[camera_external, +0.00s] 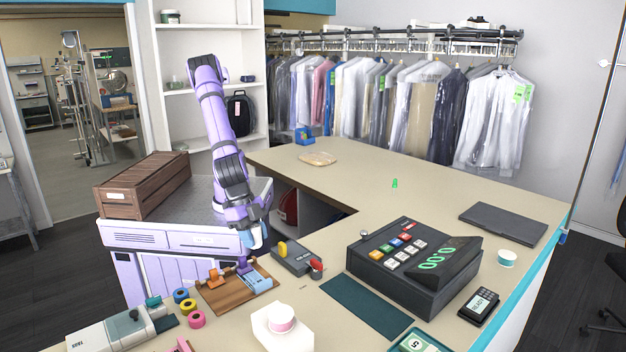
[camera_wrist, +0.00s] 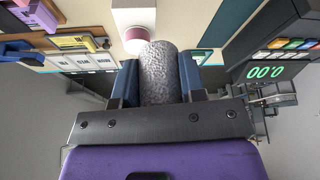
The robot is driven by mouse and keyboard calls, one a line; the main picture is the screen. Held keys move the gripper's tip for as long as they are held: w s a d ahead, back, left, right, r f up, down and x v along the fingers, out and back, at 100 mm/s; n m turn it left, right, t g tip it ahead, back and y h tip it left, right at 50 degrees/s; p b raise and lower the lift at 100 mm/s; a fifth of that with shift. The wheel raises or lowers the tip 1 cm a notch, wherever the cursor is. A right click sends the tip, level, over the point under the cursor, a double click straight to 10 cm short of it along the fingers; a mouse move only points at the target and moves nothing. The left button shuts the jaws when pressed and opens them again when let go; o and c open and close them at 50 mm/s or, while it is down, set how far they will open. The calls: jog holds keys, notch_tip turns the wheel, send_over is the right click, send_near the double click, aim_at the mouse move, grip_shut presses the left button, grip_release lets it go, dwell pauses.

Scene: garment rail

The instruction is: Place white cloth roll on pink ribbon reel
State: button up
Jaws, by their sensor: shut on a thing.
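The cloth roll (camera_wrist: 160,82) looks grey and mottled in the wrist view. It is clasped between the two blue fingers of my gripper (camera_wrist: 157,66). In the external view my gripper (camera_external: 252,240) is low over the counter, above the wooden board; the roll is too small to make out clearly there.
A black cash register (camera_external: 412,268) and a dark green mat (camera_external: 365,306) are to the right. A wooden board (camera_external: 215,297), a grey device with a red end (camera_external: 297,260) and colored tape rolls (camera_external: 188,305) are near my gripper. The back counter (camera_external: 400,185) is mostly clear.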

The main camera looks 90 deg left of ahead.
notch_tip(320, 180, down, 4)
jog(key=f, duration=0.1)
send_over(285, 316)
jog(key=s, duration=0.1)
jog(key=shift+a+f, duration=0.35)
jog(key=shift+f, duration=2.15)
jog(key=shift+f, duration=0.1)
jog(key=o, duration=0.9)
